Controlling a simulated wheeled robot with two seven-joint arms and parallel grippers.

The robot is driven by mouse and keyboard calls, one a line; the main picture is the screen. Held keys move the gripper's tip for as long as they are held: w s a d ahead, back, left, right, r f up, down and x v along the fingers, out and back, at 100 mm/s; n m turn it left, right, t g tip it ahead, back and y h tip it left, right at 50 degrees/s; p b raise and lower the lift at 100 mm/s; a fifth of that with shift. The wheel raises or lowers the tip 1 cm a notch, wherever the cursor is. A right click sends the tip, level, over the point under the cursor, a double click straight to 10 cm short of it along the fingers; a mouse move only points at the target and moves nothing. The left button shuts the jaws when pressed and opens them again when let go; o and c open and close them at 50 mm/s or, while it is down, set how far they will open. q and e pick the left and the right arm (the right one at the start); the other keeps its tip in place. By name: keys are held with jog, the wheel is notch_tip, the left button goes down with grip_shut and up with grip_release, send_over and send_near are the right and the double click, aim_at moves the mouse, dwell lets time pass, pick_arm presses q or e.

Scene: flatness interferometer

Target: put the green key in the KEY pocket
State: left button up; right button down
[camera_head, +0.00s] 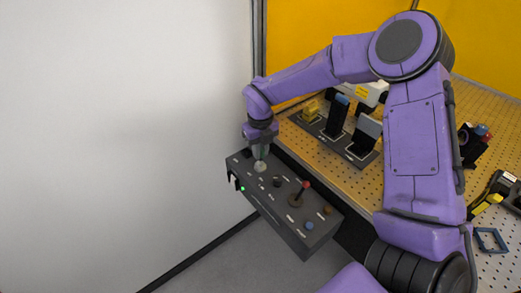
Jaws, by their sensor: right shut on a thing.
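My right gripper (260,153) points down over the left end of a dark control box, its fingertips close to a pale round fitting (260,166) on the top panel. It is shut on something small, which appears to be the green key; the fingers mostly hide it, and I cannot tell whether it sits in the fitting. No pocket label is legible, so I cannot pick out the KEY pocket. A dark tray (366,158) behind the box holds several upright items. My left gripper is not in view.
The control box (270,205) carries a red-tipped lever (304,187), a blue button (309,226) and an orange-brown knob (327,210). A perforated bench (350,186) lies behind. A blue square frame (490,240) and a yellow-black tool (500,192) lie at the right. My right arm covers much of the bench.

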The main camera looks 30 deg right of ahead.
jog(key=shift+r+p, duration=0.9)
jog(key=shift+r, duration=0.5)
